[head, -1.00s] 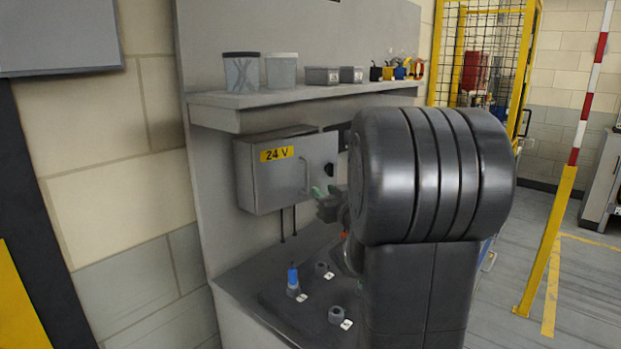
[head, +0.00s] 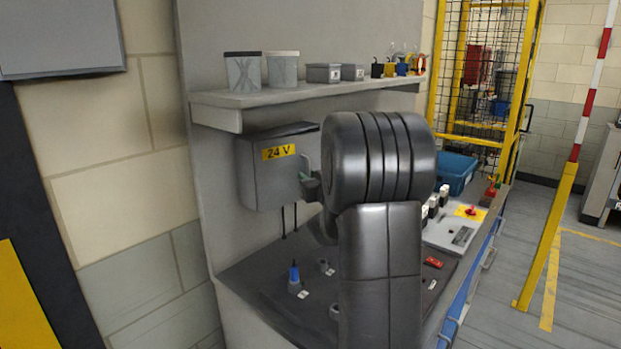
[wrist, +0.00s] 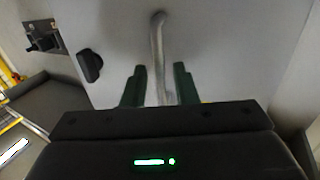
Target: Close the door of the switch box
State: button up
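The grey switch box (head: 265,180) with a yellow "24 V" label hangs on the back panel under the shelf in the head view. Its door (wrist: 215,50) fills much of the wrist view, with a bar handle (wrist: 158,45) and a black knob (wrist: 90,66). My gripper (wrist: 160,70) has its two green fingers apart, one on each side of the handle, with a gap visible on both sides. In the head view, my gripper (head: 309,180) is at the front of the box. My arm hides the door's right part there, so I cannot tell how far it stands open.
The shelf (head: 235,100) above the box holds jars and small boxes. Below is a bench with a blue-topped part (head: 294,274) and sockets. A control panel (head: 450,232) and blue bin (head: 457,172) stand to the right.

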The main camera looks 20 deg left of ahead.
grip_shut()
jog(key=shift+b+x, duration=0.45)
jog(key=shift+x, duration=1.35)
jog(key=shift+r, duration=0.2)
jog(key=shift+c, duration=1.2)
grip_release()
jog(key=o, duration=0.4)
jog(key=shift+w+d+f, duration=0.1)
jog(key=shift+w+f, duration=0.05)
jog(key=shift+w, duration=0.1)
jog(key=shift+s, duration=0.1)
jog(key=b, duration=0.2)
send_near(309, 175)
jog(key=shift+s+d+f, duration=0.1)
jog(key=shift+s+d, duration=0.25)
jog(key=shift+d, duration=0.15)
